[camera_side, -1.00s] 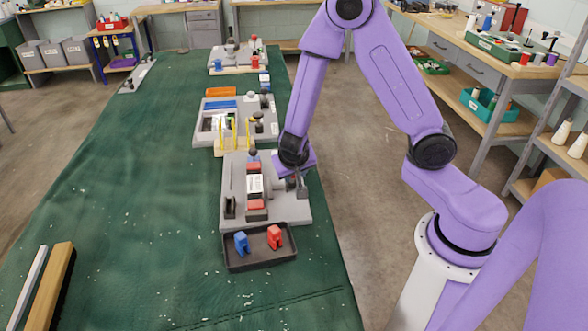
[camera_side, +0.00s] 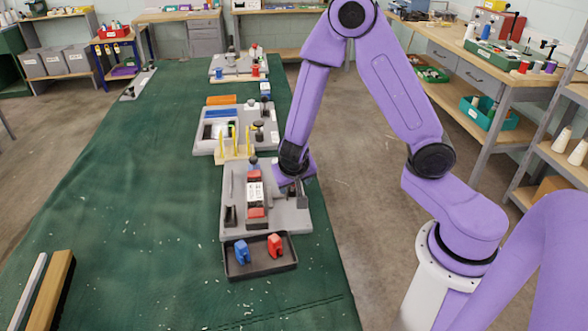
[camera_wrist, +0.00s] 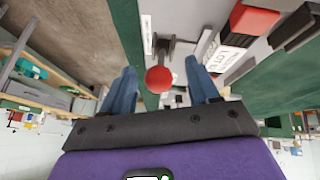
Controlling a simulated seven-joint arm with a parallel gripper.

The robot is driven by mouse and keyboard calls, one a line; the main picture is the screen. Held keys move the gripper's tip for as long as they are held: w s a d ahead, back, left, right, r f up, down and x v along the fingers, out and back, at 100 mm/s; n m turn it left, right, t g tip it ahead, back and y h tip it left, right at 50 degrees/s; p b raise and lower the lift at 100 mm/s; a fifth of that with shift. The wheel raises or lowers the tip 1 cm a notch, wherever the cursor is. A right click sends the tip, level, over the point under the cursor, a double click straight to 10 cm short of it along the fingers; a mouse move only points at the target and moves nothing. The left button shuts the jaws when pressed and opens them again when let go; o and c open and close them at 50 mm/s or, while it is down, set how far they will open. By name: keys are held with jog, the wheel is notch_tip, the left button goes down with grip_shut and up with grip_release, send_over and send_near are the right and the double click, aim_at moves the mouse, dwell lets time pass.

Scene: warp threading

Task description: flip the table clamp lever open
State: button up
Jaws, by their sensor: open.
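The table clamp lever (camera_wrist: 165,53) is a dark bar ending in a red ball knob (camera_wrist: 158,79) in the wrist view. My gripper (camera_wrist: 160,66) has two blue fingers spread apart, and the knob shows between them with a gap on each side. I cannot tell the knob's depth relative to the fingertips. In the side view my gripper (camera_side: 291,184) is low over the right side of the grey clamp board (camera_side: 288,221). There it hides most of the lever. A white labelled block (camera_side: 255,193) with red parts stands on the board, left of my gripper.
A black tray (camera_side: 260,270) with a blue piece (camera_side: 242,251) and a red piece (camera_side: 274,245) lies in front of the board. Yellow posts (camera_side: 234,140) and another fixture stand behind it. The green table (camera_side: 130,210) is mostly clear to the left.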

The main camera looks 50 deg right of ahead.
jog(key=v, duration=1.7)
jog(key=shift+f, duration=0.1)
jog(key=s+n+g+y, duration=0.3)
jog(key=s+n+y, duration=0.2)
jog(key=s+n, duration=1.3)
jog(key=shift+s+n+g, duration=0.3)
jog(key=shift+s+n, duration=0.1)
jog(key=shift+s, duration=0.1)
